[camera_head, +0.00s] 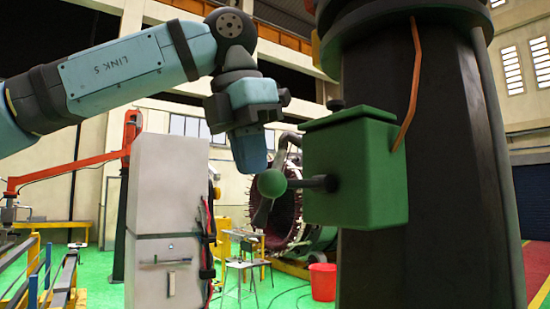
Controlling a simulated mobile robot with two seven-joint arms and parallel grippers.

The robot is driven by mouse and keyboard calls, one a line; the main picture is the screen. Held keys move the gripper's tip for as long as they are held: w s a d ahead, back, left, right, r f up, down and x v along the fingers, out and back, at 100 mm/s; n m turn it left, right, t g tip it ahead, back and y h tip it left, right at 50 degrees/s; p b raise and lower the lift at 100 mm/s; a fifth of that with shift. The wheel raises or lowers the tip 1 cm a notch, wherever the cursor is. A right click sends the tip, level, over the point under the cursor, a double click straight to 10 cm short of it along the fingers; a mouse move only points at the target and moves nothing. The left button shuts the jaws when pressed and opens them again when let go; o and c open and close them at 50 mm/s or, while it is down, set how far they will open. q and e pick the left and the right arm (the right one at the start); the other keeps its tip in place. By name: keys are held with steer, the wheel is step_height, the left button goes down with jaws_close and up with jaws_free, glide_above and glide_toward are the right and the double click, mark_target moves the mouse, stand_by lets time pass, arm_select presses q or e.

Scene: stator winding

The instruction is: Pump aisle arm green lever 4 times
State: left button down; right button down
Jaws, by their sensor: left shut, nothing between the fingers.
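The green lever (272,183) has a round green knob on a dark rod. It sticks out to the left from a green box (352,172) on a thick dark column (440,170). My left gripper (250,160) is shut and empty, with its fingers pointing down. In the picture its tip is just above and left of the knob. I cannot tell whether it touches the knob. My right gripper is not in view.
A tall grey cabinet (165,215) stands at the left behind my arm. A large round stator (283,205) lies behind the lever. A red bucket (322,282) and a small table (243,265) stand on the green floor. An orange cable (412,90) runs down the column.

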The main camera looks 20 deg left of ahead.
arm_select(q)
steer(key=v, duration=1.3)
steer(key=shift+r, duration=0.45)
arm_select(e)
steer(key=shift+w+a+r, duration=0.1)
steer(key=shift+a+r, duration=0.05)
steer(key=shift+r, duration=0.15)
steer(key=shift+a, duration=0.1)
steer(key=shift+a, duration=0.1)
